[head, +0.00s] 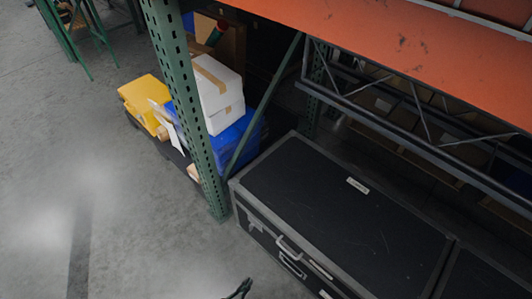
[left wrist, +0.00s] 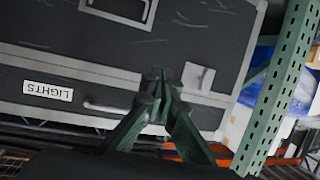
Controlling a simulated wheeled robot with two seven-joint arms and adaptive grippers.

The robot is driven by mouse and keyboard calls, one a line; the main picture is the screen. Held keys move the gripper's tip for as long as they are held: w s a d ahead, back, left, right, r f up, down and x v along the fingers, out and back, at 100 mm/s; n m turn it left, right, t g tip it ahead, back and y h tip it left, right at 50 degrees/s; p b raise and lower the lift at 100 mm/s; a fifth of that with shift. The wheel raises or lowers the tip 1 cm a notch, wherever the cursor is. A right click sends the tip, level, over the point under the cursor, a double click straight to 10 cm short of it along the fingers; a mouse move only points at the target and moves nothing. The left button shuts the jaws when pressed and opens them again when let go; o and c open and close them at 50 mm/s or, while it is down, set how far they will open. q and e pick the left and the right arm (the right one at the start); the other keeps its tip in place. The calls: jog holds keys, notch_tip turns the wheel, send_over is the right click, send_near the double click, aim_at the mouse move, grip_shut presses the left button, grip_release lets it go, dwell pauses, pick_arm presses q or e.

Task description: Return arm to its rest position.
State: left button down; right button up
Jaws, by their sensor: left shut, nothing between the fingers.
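My left gripper (head: 240,289) shows only as a dark tip at the bottom edge of the head view, over the floor in front of the black case. In the left wrist view its two dark green fingers (left wrist: 161,76) are together at the tips, with nothing between them. Behind them in that view is the black case (left wrist: 85,68) with metal edges, a handle and a label reading LIGHTS. I cannot tell the exact gap between fingers and case. My right gripper is not in view.
The black case (head: 330,205) lies under the orange rack shelf (head: 420,45). A green perforated post (head: 182,95) stands at its left. Behind the post are a yellow tote (head: 142,92), a blue tote (head: 235,138) and a white box (head: 217,92). The grey floor (head: 80,180) at left is clear.

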pick_arm(q)
jog(key=s+a+f+n+g+y+p, duration=0.3)
jog(key=s+a+f+g+y+p, duration=0.15)
jog(key=s+a+f, duration=1.05)
jog(key=s+a+f+n+g+y+p, duration=0.1)
jog(key=s+a, duration=0.4)
jog(key=s, duration=0.7)
jog(key=s+a+f+n+g+y+p, duration=0.1)
jog(key=s+a+g, duration=0.5)
jog(key=s, duration=0.6)
jog(key=shift+s+a+f+y+p, duration=0.15)
jog(key=shift+f+y+p, duration=0.6)
jog(key=shift+f, duration=0.15)
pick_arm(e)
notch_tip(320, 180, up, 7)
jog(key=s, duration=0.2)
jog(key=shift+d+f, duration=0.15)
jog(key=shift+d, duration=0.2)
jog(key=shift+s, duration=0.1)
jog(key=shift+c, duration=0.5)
